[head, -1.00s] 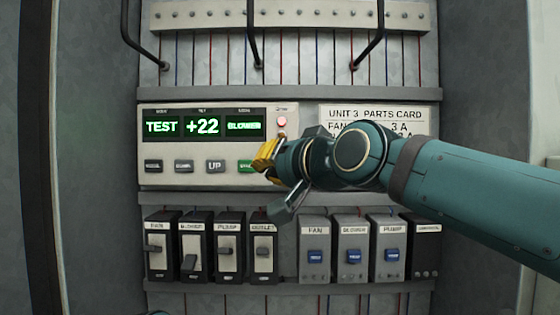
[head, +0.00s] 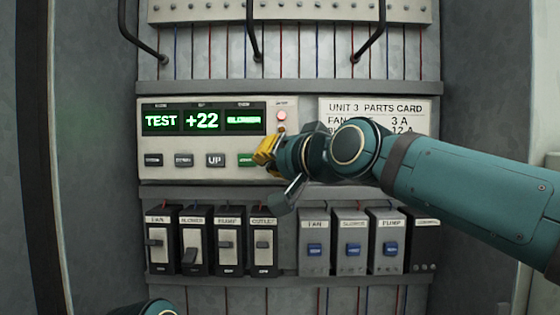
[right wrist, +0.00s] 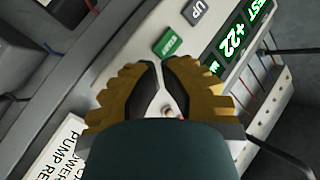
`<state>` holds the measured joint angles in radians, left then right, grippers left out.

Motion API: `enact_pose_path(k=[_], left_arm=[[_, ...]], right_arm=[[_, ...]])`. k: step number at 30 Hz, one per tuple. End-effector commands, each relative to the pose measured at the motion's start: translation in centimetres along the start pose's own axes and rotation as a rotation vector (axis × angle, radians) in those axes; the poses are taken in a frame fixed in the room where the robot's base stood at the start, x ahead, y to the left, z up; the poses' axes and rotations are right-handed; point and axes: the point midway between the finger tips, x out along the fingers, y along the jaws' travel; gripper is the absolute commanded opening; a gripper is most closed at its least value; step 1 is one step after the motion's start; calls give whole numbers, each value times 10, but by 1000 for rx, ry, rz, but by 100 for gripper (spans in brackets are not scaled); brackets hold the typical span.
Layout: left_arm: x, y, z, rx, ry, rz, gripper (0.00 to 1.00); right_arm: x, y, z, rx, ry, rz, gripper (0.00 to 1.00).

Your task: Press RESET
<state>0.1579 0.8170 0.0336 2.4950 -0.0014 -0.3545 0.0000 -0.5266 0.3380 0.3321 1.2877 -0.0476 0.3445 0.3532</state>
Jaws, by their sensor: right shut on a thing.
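A control panel (head: 205,178) shows TEST, +22 and BLOWER in green. Its lower row has a dark UP button (head: 215,160) and a green button (head: 246,160) whose label is too small to read. Blue buttons (head: 315,250) with unreadable lettering sit on the modules below. My right gripper (head: 265,150) is in front of the panel's lower right corner, just right of the green button. In the right wrist view its yellow fingers (right wrist: 160,80) are drawn together; what they hold cannot be made out. The green button (right wrist: 168,43) lies beyond them. My left gripper is not in view.
A red lamp (head: 281,115) is above the right gripper. A parts card (head: 375,108) is partly hidden by my right arm. Black breakers (head: 210,240) stand below; the BLOWER handle (head: 190,256) is lower than the others. Black bent bars (head: 254,40) hang above.

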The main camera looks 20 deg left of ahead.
Motion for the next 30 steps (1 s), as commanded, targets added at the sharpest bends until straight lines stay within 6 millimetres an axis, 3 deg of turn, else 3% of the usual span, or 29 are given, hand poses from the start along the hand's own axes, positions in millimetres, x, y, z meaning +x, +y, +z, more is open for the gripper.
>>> enact_pose_path(k=[30], left_arm=[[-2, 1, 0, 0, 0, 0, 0]], right_arm=[[6, 3, -4, -1, 0, 0, 0]])
